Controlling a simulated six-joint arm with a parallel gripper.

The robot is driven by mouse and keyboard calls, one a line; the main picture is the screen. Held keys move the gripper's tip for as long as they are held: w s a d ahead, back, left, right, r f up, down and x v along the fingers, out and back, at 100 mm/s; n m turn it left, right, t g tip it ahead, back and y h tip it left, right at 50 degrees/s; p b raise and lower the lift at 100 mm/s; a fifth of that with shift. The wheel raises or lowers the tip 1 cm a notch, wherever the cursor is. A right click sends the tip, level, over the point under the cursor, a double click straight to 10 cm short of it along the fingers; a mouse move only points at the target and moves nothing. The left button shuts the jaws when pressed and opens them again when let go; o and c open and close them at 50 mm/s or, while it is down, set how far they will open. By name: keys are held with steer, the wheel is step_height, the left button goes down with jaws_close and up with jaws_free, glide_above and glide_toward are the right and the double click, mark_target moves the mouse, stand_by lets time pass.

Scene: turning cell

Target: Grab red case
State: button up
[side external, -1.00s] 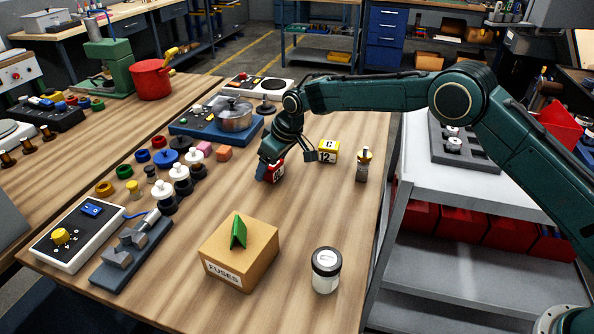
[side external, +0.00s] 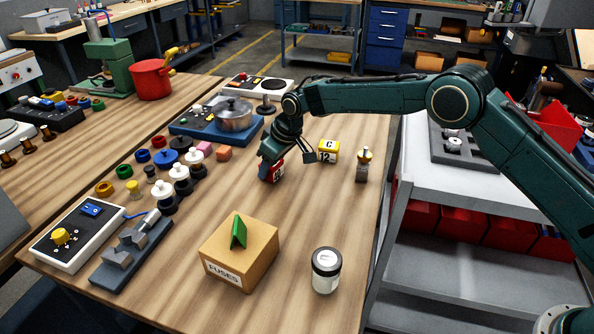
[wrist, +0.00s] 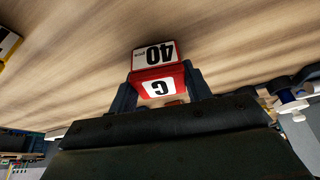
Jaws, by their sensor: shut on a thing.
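The red case (side external: 279,172) is a small red block with white labels, on the wooden table near its middle. In the wrist view the red case (wrist: 157,72) shows a label reading "40" and another reading "C". My gripper (side external: 270,168) points down over it, with one finger on each side. In the wrist view my gripper (wrist: 160,92) is shut on the case. The gripper hides part of the case in the side view. I cannot tell if the case touches the table.
A yellow case (side external: 328,151) marked "C 12" stands just right of my gripper, with a small bottle-like item (side external: 363,165) beyond. Round pieces (side external: 181,180) stand to the left. A fuses box (side external: 240,250) and a lidded jar (side external: 326,270) stand nearer the camera, with bare table between.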

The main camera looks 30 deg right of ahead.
steer(key=shift+r, duration=0.2)
step_height(320, 180, up, 20)
steer(key=shift+f, duration=0.2)
stand_by(0.6)
